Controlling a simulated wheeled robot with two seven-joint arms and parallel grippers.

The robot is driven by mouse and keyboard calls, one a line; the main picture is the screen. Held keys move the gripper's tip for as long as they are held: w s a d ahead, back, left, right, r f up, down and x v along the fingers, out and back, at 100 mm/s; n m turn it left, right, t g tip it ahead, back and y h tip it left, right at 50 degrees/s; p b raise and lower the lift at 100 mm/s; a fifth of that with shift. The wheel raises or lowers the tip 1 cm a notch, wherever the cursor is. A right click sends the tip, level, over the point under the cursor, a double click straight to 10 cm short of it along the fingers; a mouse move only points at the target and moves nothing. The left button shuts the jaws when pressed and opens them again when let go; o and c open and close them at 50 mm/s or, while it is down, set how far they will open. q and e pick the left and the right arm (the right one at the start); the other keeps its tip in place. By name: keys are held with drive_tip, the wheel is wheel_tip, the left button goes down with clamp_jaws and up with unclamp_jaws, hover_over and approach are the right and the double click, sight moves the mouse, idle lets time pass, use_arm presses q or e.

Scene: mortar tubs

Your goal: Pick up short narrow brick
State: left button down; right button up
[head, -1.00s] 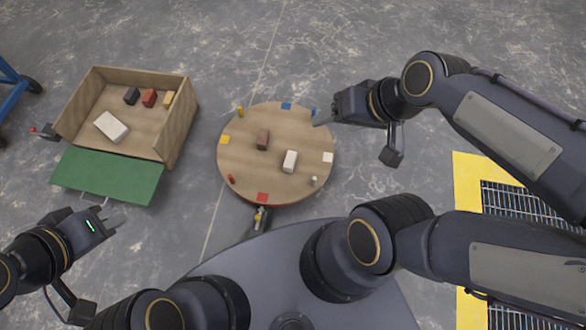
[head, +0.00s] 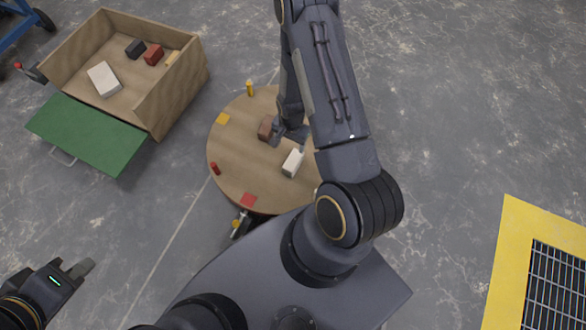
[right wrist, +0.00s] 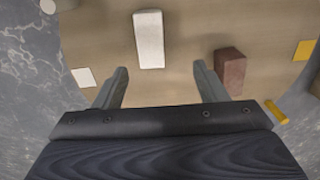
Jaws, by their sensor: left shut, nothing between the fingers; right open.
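Two bricks lie apart on the round wooden table (head: 232,180). The white brick (head: 292,163) also shows in the right wrist view (right wrist: 149,40), ahead of my right fingertips and between their lines. The reddish-brown brick (head: 265,128) shows in the right wrist view (right wrist: 230,70) just right of the right-hand finger. I cannot tell for sure which is the short narrow brick. My right gripper (right wrist: 161,68) is open and empty above the table; in the head view my arm hides most of it. My left gripper (head: 86,267) is shut and empty at the lower left, away from the table.
A wooden box (head: 178,92) at upper left holds a white block (head: 104,79), a black brick (head: 136,48), a red brick (head: 154,54) and a yellow piece (head: 172,59). Its green flap (head: 88,135) is folded out. Coloured pegs and squares ring the table edge. A yellow-framed grate (head: 505,250) lies at right.

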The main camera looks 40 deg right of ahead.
sight(293, 159)
drive_tip(key=f, duration=0.3)
drive_tip(key=s+f+b, duration=0.1)
drive_tip(key=f, duration=0.3)
drive_tip(key=shift+s+d+f+b, duration=0.1)
drive_tip(key=shift+s+b, duration=0.1)
drive_tip(key=shift+b, duration=0.1)
wheel_tip(293, 159, down, 6)
drive_tip(key=b, duration=0.3)
drive_tip(key=shift+w, duration=0.1)
drive_tip(key=shift+c, duration=0.2)
drive_tip(key=c, duration=1.3)
drive_tip(key=shift+r, duration=0.2)
